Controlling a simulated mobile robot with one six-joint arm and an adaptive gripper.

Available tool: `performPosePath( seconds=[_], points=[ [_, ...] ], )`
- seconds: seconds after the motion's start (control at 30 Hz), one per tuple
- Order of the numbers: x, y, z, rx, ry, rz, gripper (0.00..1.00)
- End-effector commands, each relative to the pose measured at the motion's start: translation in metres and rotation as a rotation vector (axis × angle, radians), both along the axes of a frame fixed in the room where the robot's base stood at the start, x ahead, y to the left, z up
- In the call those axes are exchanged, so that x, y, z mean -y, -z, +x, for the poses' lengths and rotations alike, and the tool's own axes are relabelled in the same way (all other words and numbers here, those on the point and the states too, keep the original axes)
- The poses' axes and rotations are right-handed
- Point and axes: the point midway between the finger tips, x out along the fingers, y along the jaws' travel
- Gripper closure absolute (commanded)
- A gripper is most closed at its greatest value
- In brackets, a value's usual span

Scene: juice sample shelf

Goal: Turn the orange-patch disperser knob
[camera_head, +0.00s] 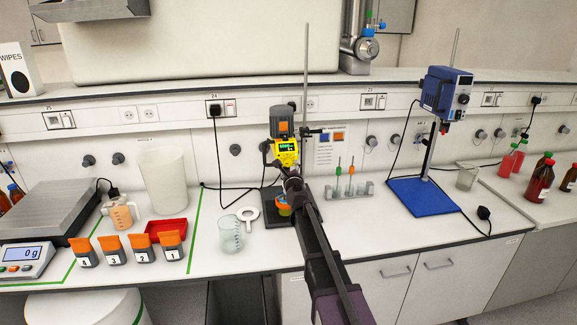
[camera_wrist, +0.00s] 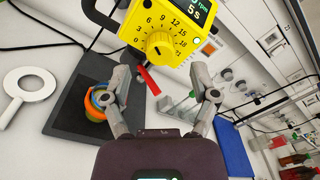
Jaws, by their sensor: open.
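The disperser (camera_head: 281,122) has a grey motor head with an orange patch and a yellow control box (camera_head: 286,147). In the wrist view, its yellow box (camera_wrist: 185,22) fills the top and carries a round yellow knob (camera_wrist: 159,46) with a numbered dial and a small lit display. In the head view, the knob is too small to make out. My gripper (camera_wrist: 161,78) is open and empty. In the wrist view, its fingertips stand apart on either side below the knob, not closed on it. In the head view, my gripper (camera_head: 291,183) is just below the yellow box.
An orange-rimmed vessel (camera_wrist: 96,104) stands on the disperser's dark base (camera_wrist: 65,125), close to my left finger. A white ring-shaped piece (camera_head: 248,216) and a glass beaker (camera_head: 230,235) lie left. A blue-based stirrer (camera_head: 425,197) and a rack (camera_head: 349,190) stand right.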

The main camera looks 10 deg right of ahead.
Motion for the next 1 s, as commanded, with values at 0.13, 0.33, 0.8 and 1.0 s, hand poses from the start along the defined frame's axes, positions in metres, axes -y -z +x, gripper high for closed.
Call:
performPosePath(
  seconds=[0.13,0.33,0.8,1.0],
  points=[
    [0.001,0.0,0.021,0.0,0.0,0.0,0.23],
    [0.001,0.0,0.033,0.0,0.0,0.0,0.23],
    [0.001,0.0,0.034,0.0,0.0,0.0,0.5],
    [0.001,0.0,0.035,0.0,0.0,0.0,1.0]
  ],
)
